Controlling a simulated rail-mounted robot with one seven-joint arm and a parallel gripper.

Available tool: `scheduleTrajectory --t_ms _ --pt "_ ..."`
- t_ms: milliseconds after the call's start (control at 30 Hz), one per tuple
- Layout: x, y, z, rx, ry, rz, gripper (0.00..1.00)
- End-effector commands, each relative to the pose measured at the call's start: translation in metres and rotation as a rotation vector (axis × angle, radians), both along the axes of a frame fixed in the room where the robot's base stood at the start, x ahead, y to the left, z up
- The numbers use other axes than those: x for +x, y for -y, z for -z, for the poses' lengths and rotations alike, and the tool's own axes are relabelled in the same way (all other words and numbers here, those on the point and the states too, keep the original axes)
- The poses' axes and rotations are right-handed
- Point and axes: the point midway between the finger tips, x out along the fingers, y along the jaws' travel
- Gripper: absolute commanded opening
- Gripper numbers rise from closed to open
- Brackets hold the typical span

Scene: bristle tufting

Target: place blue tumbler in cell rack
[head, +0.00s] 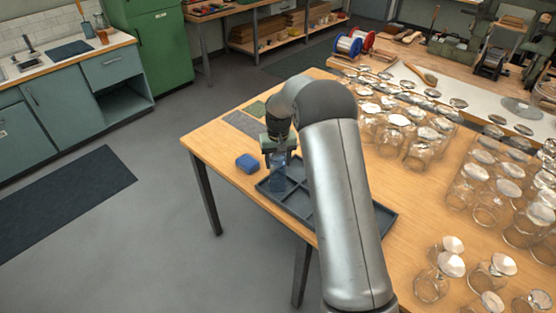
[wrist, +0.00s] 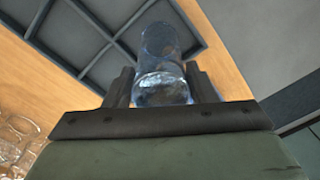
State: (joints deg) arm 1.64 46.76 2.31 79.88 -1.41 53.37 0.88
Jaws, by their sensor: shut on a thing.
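The blue tumbler (wrist: 160,62) is a clear, bluish glass held between the two dark fingers of my gripper (wrist: 162,88) in the wrist view. My arm hides the rack's middle.
Many lidded glass jars (head: 485,185) crowd the right side of the table.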

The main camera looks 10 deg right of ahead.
Motion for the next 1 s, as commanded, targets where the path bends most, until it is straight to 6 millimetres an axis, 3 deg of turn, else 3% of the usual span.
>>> scheduleTrajectory --t_ms 133,167,200,233,633,1000 --pt "0.0 0.0 0.004 0.0 0.001 0.0 0.19" --pt "0.0 0.0 0.003 0.0 0.0 0.0 0.6" --pt "0.0 0.0 0.003 0.0 0.0 0.0 0.71" --pt "0.0 0.0 0.003 0.0 0.0 0.0 0.73" --pt "0.001 0.0 -0.007 0.0 0.003 0.0 0.73" --pt "0.001 0.001 -0.082 0.0 0.005 0.001 0.73"
